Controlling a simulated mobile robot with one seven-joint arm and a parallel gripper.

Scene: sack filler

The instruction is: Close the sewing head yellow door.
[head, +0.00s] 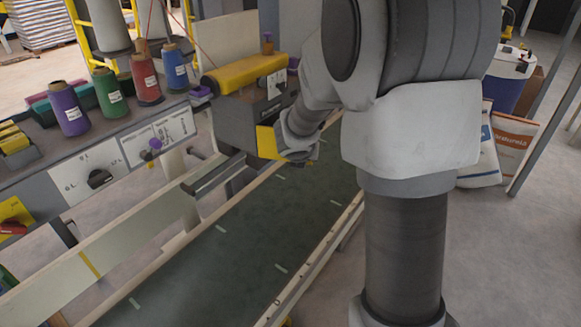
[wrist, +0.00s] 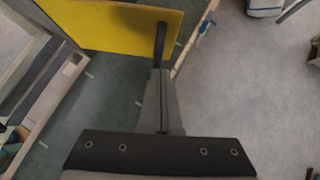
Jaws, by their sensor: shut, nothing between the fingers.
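The sewing head (head: 240,110) is a grey box with a yellow top, standing beside the conveyor. Its yellow door (head: 266,142) shows low on the box in the head view, partly hidden by my wrist. In the wrist view the yellow door (wrist: 105,24) is a flat panel at the upper left, standing out over the green belt. A dark bar-like handle (wrist: 160,40) is near its right end. My gripper (wrist: 161,72) is shut and empty, its fingertips just below the handle in the picture. I cannot tell whether they touch. In the head view my fingertips are hidden.
The green conveyor belt (head: 215,255) runs below the sewing head, with pale rails along it. Thread cones, including a red one (head: 146,78), stand on the machine at left. White sacks (head: 480,160) sit at right.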

